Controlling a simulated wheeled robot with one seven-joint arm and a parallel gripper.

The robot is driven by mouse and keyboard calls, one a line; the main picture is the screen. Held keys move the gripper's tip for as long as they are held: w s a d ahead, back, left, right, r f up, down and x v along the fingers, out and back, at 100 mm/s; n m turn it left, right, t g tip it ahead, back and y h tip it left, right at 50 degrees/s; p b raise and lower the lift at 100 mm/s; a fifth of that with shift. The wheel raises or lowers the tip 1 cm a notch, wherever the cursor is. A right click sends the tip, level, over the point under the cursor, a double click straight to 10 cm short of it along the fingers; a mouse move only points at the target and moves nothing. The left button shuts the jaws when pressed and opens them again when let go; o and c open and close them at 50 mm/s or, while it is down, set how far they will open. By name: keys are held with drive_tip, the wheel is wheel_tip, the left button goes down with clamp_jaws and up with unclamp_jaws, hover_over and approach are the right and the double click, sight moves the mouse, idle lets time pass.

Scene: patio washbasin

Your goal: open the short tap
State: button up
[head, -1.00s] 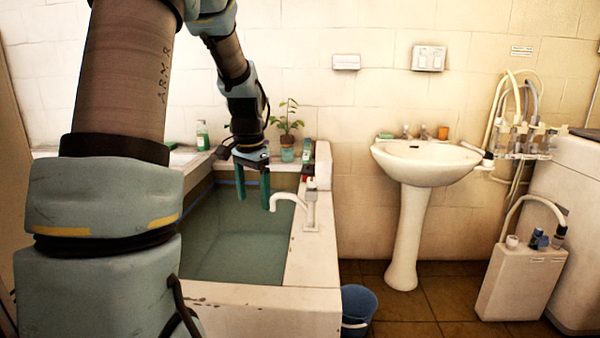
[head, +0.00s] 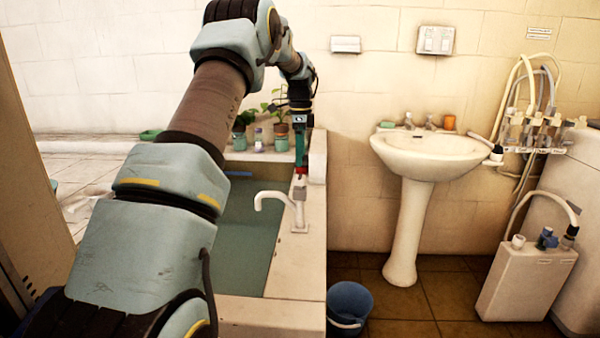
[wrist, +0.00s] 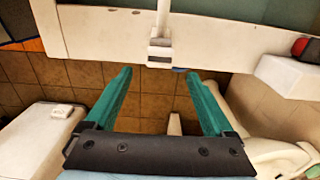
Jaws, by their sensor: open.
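A white tap (head: 299,205) with a hooked spout stands on the tub's right ledge, its spout pointing left over the water. In the wrist view, the tap's base (wrist: 160,50) lies just beyond the gap between my fingertips. My gripper (head: 300,165) has long green fingers and hangs above the ledge, behind the tap in the head view. In the wrist view, my gripper (wrist: 159,74) is open with nothing between its fingers. A small red-topped piece (head: 300,171) shows near the fingertips; I cannot tell whether it belongs to the tap. Two small taps (head: 430,122) sit on the washbasin.
The tub (head: 240,245) holds greenish water. A white block (head: 317,165) stands on the ledge, right of my fingers. Potted plants (head: 281,112) stand behind. A pedestal washbasin (head: 430,150) is to the right, and a blue bucket (head: 349,305) is on the tiled floor.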

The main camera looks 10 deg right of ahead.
sight(300, 177)
wheel_tip(300, 177, down, 7)
drive_tip(key=shift+r+p, duration=0.1)
drive_tip(key=shift+p, duration=0.5)
drive_tip(key=shift+c, duration=0.4)
drive_tip(key=c, duration=1.3)
